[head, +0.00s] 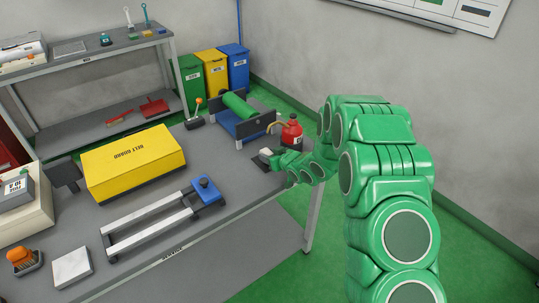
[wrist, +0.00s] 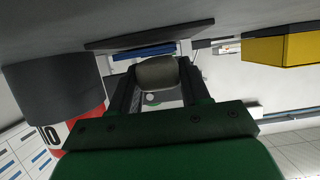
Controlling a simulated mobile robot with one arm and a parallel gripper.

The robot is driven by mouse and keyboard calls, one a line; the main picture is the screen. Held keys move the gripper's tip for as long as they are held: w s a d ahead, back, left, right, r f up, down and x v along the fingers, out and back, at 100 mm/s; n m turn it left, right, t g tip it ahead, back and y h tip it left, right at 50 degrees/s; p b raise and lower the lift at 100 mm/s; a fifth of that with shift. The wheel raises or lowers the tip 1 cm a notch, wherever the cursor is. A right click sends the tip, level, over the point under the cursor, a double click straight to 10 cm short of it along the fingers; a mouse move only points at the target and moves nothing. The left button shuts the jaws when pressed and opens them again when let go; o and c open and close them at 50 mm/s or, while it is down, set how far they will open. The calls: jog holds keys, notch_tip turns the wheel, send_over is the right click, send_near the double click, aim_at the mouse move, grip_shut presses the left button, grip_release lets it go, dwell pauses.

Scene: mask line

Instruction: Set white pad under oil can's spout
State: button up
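The red oil can (head: 291,134) stands upright at the bench's right end. Its thin spout (head: 273,126) points left. In the wrist view, the can's red side (wrist: 82,128) and dark base are at the left. My gripper (head: 266,154) is low over the bench, in front of the can and near the spout. Its fingers flank a pale, rounded pad-like piece (wrist: 158,73) and appear shut on it; it looks grey in shade. A white square pad-like slab (head: 71,268) lies on the bench at the front left. I cannot tell whether both are the same kind of thing.
A dark flat plate (wrist: 150,34) lies near the gripper. A green roller in a blue frame (head: 237,110) stands behind the gripper. The yellow belt guard (head: 134,162), a metal rail frame with a blue end (head: 150,222) and an orange brush (head: 20,258) occupy the left bench.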

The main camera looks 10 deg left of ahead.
jog(key=o, duration=0.4)
jog(key=shift+r, duration=0.15)
jog(key=shift+r, duration=0.6)
jog(key=v, duration=1.2)
